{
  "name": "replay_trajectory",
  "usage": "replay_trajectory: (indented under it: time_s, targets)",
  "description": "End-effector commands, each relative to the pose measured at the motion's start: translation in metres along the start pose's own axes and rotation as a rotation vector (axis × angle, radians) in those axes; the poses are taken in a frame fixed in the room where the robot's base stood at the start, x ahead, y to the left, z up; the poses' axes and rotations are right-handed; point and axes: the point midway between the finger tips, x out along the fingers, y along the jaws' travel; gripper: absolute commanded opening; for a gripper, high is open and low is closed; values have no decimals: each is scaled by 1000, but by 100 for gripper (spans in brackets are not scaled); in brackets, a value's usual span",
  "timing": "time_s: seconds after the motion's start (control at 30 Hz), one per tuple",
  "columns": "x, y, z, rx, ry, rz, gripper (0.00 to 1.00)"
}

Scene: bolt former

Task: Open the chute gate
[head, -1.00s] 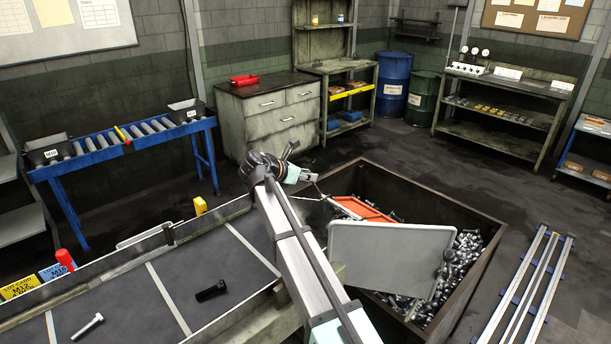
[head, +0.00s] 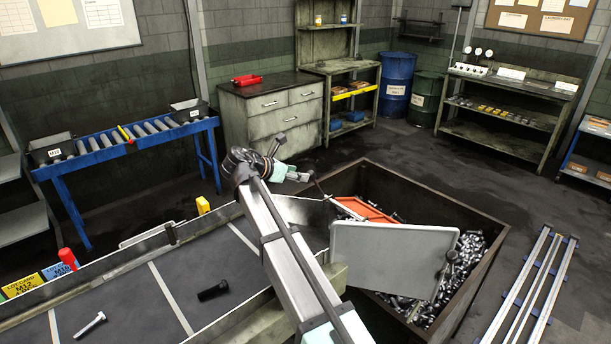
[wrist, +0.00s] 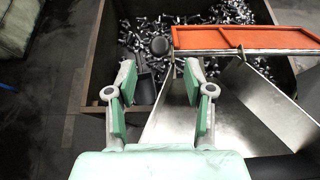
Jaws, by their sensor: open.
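An orange-framed panel (head: 364,208), which looks like the chute gate, stands across the chute above the bolt bin. It also shows at upper right in the wrist view (wrist: 245,38). A thin dark rod with a small dark end (head: 318,180) rises beside it. In the wrist view a round black knob (wrist: 160,46) shows ahead of the fingertips, with a dark flat piece below it. My gripper (wrist: 160,72) is open and empty, with the knob in line with the gap between its fingers. In the head view my gripper (head: 301,177) is near the rod's end; contact cannot be told.
A large bin (head: 478,270) holds many bolts. A grey plate (head: 390,262) stands upright at its near side. A conveyor (head: 130,285) with a dark bolt and a silver bolt lies at left. Blue-and-silver rails (head: 530,290) lie on the floor at right.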

Motion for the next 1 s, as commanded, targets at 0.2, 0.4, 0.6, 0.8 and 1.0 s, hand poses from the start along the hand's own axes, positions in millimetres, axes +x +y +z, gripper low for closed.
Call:
replay_trajectory:
  time_s: [0.2,0.4,0.6,0.8,1.0]
  targets:
    - [-37,0,0,1,0,2,53]
    - [-52,0,0,0,0,0,53]
    - [-54,0,0,0,1,0,53]
    - [-54,0,0,0,0,0,21]
    - [-42,2,7,29,-6,26,0]
